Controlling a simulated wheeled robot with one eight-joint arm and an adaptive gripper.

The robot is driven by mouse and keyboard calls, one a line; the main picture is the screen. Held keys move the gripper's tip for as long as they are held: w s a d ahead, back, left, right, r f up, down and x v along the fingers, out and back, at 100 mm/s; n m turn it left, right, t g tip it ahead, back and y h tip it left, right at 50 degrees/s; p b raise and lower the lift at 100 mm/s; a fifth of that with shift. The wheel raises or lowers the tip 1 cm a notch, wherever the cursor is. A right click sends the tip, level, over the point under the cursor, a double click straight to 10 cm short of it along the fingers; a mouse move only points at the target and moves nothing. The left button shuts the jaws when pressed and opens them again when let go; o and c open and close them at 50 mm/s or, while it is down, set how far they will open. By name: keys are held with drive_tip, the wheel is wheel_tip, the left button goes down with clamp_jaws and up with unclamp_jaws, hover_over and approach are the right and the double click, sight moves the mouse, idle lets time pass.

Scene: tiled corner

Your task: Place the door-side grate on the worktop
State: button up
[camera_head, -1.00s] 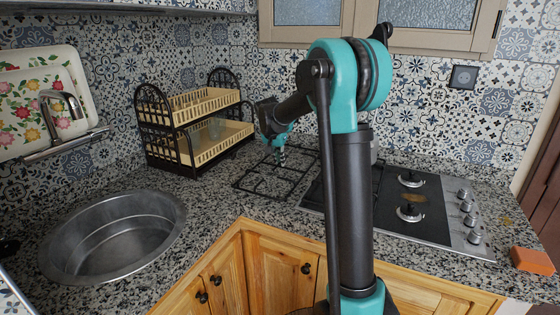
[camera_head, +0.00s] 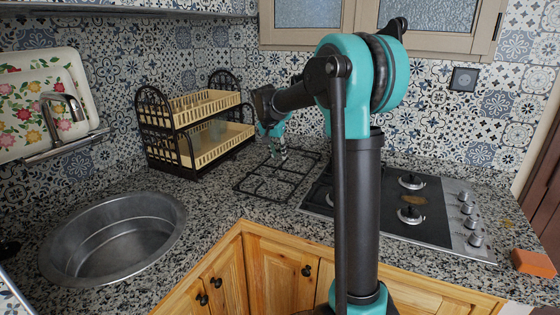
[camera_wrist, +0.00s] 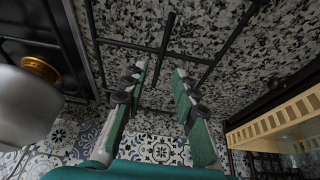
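A black wire grate (camera_head: 262,188) lies flat on the speckled worktop (camera_head: 215,210), just left of the hob. My gripper (camera_head: 281,157) is over the back part of this grate. In the wrist view, the two green-padded fingers of my gripper (camera_wrist: 161,70) are apart with nothing held between them. Bars of the grate (camera_wrist: 165,42) show beyond the fingertips, apparently clear of them. The hob (camera_head: 440,220) has its right-hand burners bare, without a grate over them. My arm hides much of the hob's left half, so I cannot tell what lies there.
A two-tier dish rack (camera_head: 200,150) stands left of my gripper, close by; it also shows in the wrist view (camera_wrist: 270,125). A round steel sink (camera_head: 115,235) is at the front left. An orange block (camera_head: 533,263) lies right of the hob.

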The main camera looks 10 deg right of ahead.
drive_tip(key=v, duration=0.6)
drive_tip(key=shift+r, duration=0.2)
drive_tip(key=shift+s+a, duration=0.1)
